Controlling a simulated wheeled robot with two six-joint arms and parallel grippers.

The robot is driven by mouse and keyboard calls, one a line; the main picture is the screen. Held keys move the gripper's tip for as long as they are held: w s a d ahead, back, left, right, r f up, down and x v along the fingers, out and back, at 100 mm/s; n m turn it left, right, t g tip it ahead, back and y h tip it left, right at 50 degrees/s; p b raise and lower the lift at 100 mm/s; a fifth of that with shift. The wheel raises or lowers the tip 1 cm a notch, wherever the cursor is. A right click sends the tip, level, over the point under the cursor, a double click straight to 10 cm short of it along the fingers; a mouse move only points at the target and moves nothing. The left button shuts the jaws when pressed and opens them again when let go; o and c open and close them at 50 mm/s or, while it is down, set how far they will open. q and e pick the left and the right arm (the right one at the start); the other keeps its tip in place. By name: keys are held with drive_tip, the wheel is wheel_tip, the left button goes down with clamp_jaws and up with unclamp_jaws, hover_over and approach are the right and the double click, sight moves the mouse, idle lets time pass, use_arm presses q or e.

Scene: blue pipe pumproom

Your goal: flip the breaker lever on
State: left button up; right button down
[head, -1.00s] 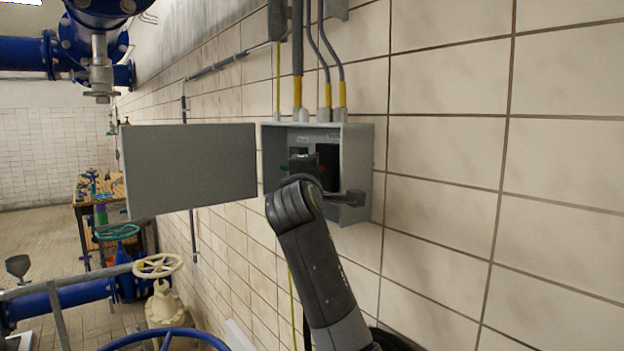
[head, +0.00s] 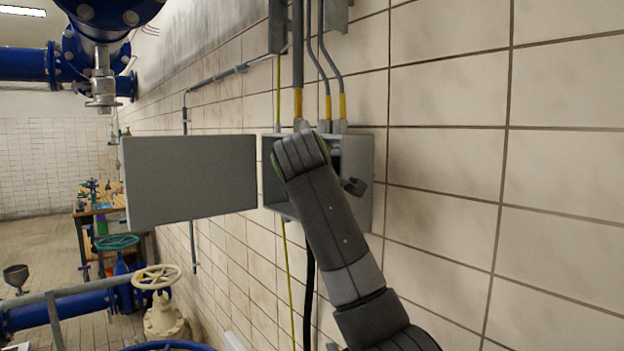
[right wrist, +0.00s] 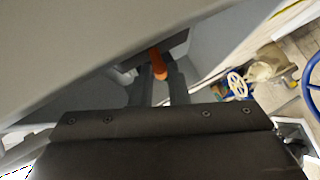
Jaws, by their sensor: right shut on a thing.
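The grey breaker box (head: 364,160) is fixed to the tiled wall, and its door (head: 190,180) hangs open to the left. My right arm reaches up in front of the box in the head view and hides most of its inside, including the gripper. In the right wrist view the orange breaker lever (right wrist: 158,62) shows between the two fingers of my right gripper (right wrist: 161,80), which is shut on it. Whether the lever is up or down cannot be told. My left gripper is not in view.
Conduits (head: 297,70) with yellow sleeves enter the box from above. A cream handwheel valve (head: 158,278) and blue pipes (head: 75,300) stand at the lower left. The tiled wall (head: 445,150) to the right of the box is bare.

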drive_tip(key=shift+f, duration=0.35)
drive_tip(key=c, duration=1.6)
unclamp_jaws()
drive_tip(key=shift+c, duration=0.2)
drive_tip(key=shift+o, duration=1.2)
drive_tip(key=shift+r, duration=0.1)
drive_tip(key=shift+r, duration=0.1)
drive_tip(key=b+v, duration=0.9)
drive_tip(key=v, duration=0.8)
